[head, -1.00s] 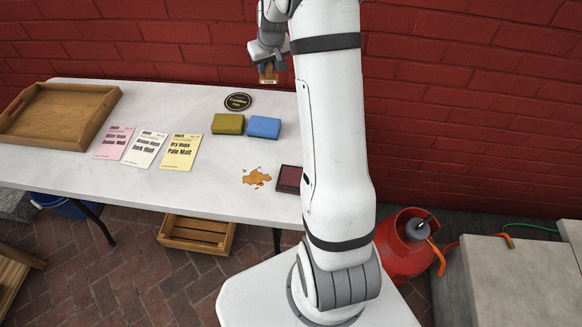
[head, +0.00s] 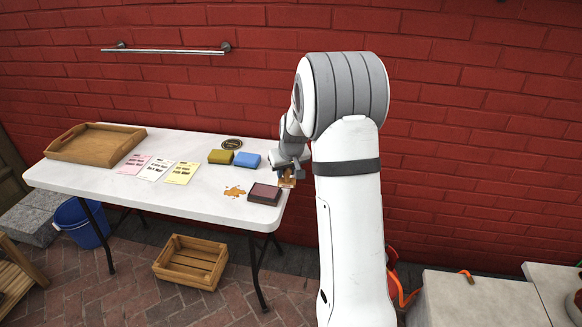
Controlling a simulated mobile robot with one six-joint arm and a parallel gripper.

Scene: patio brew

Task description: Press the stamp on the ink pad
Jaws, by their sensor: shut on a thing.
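The ink pad (head: 264,194) is a dark box with a reddish-brown top, lying on the white table (head: 120,196) near its right end. My gripper (head: 287,176) is shut on the stamp (head: 287,182), a small block with a wooden-brown face. The gripper and stamp are just right of the ink pad in the picture, close to the table's right edge. The stamp appears apart from the pad; its exact height over the table is hard to tell. My arm hides what lies behind it on the right.
A yellow-green sponge (head: 221,157), a blue sponge (head: 247,160) and a round dark coaster (head: 231,143) lie behind. Several paper cards (head: 158,168) and a wooden tray (head: 97,144) are farther left. A crate (head: 190,262) stands below.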

